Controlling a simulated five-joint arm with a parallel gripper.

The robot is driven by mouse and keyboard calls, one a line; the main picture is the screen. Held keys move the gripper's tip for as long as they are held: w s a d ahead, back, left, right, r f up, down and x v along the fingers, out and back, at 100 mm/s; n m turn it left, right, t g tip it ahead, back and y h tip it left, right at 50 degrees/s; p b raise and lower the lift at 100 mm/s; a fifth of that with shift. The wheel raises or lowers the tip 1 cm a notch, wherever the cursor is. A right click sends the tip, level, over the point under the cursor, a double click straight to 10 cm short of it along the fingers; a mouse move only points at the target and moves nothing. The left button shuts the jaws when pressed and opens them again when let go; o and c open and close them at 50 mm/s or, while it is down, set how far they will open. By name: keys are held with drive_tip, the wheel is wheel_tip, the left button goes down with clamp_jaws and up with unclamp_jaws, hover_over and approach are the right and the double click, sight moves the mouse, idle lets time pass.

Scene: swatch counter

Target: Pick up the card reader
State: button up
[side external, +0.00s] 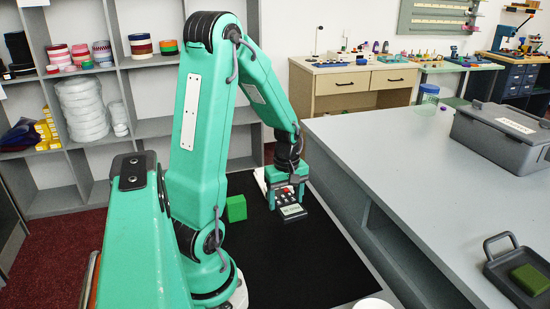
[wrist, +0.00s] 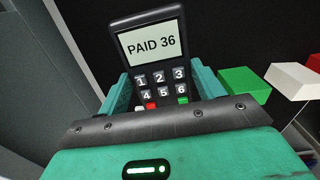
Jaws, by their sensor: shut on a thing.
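The card reader (wrist: 151,46) is a dark handset with a pale screen reading "PAID 36" and a numbered keypad. In the wrist view it sits between the two green fingers of my gripper (wrist: 161,92), which is shut on it. The lower part of the reader is hidden behind the gripper body. In the side view the reader (side external: 291,211) shows below my gripper (side external: 287,190), tilted, over the black mat (side external: 290,260). I cannot tell whether it touches the mat.
A green block (side external: 236,208) is on the mat left of my gripper. In the wrist view the green block (wrist: 246,82) has a white-topped block (wrist: 293,78) beside it. A grey counter (side external: 400,160) stands to the right, holding a tray (side external: 497,280) and a lidded grey box (side external: 500,133).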

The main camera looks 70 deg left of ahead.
drive_tip(key=w+d+r, duration=0.1)
drive_tip(key=d+r, duration=0.4)
drive_tip(key=d, duration=0.4)
drive_tip(key=shift+w+r, duration=0.3)
drive_tip(key=shift+w, duration=0.1)
